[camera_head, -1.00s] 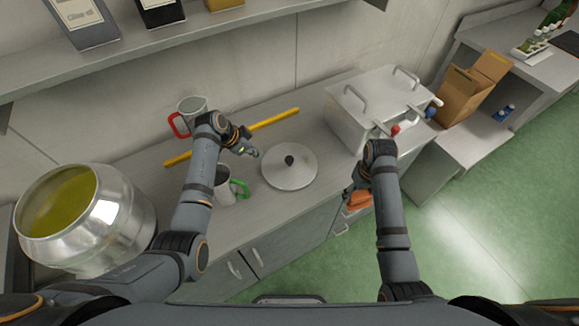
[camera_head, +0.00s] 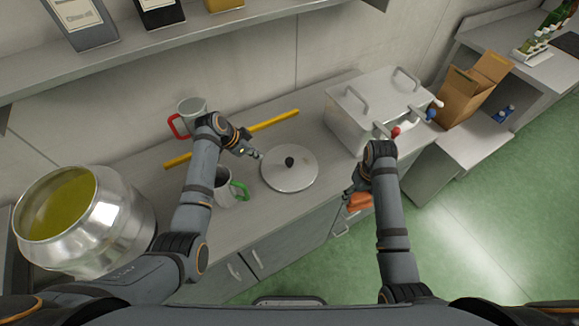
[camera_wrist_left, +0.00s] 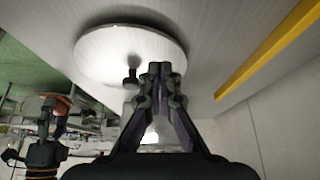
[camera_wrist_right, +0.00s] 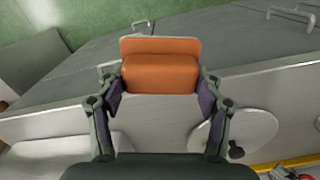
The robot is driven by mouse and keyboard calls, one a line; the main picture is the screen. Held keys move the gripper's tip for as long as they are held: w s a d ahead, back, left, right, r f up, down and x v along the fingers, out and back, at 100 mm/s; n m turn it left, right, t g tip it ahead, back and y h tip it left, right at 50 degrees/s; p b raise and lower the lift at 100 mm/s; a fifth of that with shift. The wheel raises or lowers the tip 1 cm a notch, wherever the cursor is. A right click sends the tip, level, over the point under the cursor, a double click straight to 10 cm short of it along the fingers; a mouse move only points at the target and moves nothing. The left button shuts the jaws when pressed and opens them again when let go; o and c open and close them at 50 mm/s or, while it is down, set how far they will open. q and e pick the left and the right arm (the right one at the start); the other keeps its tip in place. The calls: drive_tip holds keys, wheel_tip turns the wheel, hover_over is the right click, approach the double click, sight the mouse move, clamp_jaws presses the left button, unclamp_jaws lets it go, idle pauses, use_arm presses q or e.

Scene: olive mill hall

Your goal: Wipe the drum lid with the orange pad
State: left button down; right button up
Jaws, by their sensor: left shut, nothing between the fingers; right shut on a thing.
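The drum lid (camera_head: 290,172) is a round grey metal disc with a black knob (camera_head: 289,161). It lies flat on the counter, and it also shows in the left wrist view (camera_wrist_left: 105,62). My left gripper (camera_head: 256,154) is shut and empty at the lid's left edge, close to the knob. My right gripper (camera_head: 352,190) is shut on the orange pad (camera_wrist_right: 160,68), right of the lid near the counter's front edge. In the head view the pad (camera_head: 358,201) is partly hidden by my right arm.
A yellow bar (camera_head: 275,120) lies behind the lid. A red-handled mug (camera_head: 188,116) and a green-handled mug (camera_head: 230,188) stand to the left. A metal jar (camera_head: 90,215) holds yellow-green liquid. A metal box with taps (camera_head: 375,105) stands at the right, beside a cardboard box (camera_head: 475,88).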

use_arm(q)
drive_tip(key=shift+f+b, duration=1.65)
drive_tip(key=shift+f, duration=0.8)
use_arm(e)
drive_tip(key=shift+f, duration=1.65)
use_arm(q)
drive_tip(key=shift+r, duration=0.15)
use_arm(e)
drive_tip(key=shift+r, duration=0.1)
wheel_tip(320, 180, up, 6)
drive_tip(key=p, duration=0.6)
drive_tip(key=shift+r+p, duration=0.2)
drive_tip(key=shift+p, duration=0.1)
use_arm(q)
wheel_tip(320, 180, up, 6)
drive_tip(key=shift+f, duration=0.1)
use_arm(e)
drive_tip(key=shift+f, duration=0.1)
use_arm(q)
wheel_tip(320, 180, up, 11)
hover_over(262, 165)
drive_tip(key=s+a, duration=0.4)
drive_tip(key=a, duration=0.2)
drive_tip(key=shift+w+a+f, duration=0.15)
drive_tip(key=shift+w+f, duration=0.05)
drive_tip(key=shift+w, duration=0.05)
